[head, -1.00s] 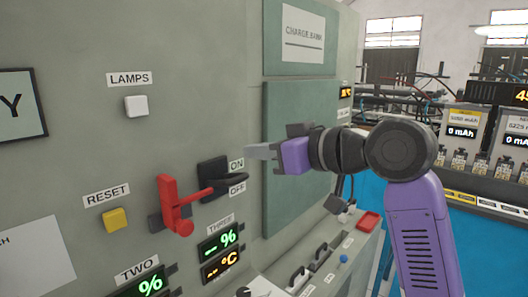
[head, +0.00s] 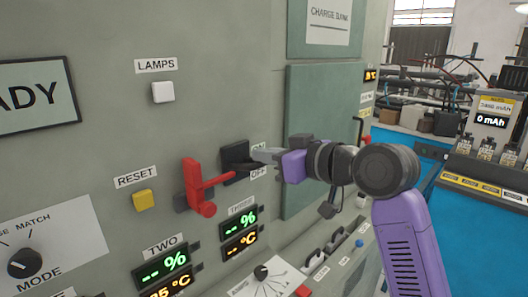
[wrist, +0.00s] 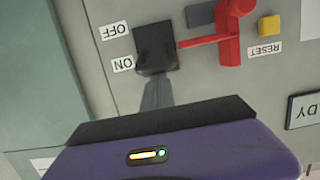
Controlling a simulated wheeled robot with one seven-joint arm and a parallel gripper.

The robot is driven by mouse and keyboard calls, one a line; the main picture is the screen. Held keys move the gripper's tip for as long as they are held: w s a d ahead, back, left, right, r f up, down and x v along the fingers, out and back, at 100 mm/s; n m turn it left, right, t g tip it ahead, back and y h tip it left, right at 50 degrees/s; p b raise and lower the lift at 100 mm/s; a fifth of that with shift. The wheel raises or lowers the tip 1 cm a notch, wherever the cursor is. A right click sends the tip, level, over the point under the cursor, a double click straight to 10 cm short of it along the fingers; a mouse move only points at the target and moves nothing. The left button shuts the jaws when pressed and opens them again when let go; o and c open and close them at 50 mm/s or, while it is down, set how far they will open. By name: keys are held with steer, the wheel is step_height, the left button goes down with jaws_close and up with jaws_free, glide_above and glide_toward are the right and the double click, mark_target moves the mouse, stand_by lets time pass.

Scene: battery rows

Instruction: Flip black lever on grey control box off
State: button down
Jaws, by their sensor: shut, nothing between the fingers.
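The black lever (head: 237,157) sits on its black base on the grey panel, between a red lever and the ON and OFF labels. In the wrist view, the black lever (wrist: 155,45) appears upside down beside those labels. My gripper (head: 262,155) is shut and empty, its grey fingertips right at the ON side of the lever. They also show in the wrist view (wrist: 157,88), at the lever's lower edge. Whether they touch it I cannot tell. The fingers partly hide the lever's handle and the ON label (head: 258,147) in the head view.
The red lever (head: 195,187) stands close on the left, its arm reaching towards the black lever. The yellow RESET button (head: 143,200) and white LAMPS button (head: 162,92) are further left. Displays (head: 240,222) sit below. A green panel (head: 322,130) is on the right.

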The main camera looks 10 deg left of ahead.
step_height(320, 180, down, 7)
steer(key=d+t+y+b, duration=0.1)
steer(key=t+y+b, duration=0.3)
steer(key=b, duration=1.7)
steer(key=shift+s+y, duration=0.4)
steer(key=shift+y, duration=0.2)
steer(key=shift+w+a+f+b, duration=0.1)
steer(key=shift+f+b, duration=0.4)
steer(key=shift+b, duration=0.35)
step_height(320, 180, up, 5)
steer(key=p, duration=0.3)
steer(key=v, duration=1)
steer(key=shift+f+b, duration=0.45)
steer(key=shift+f, duration=0.05)
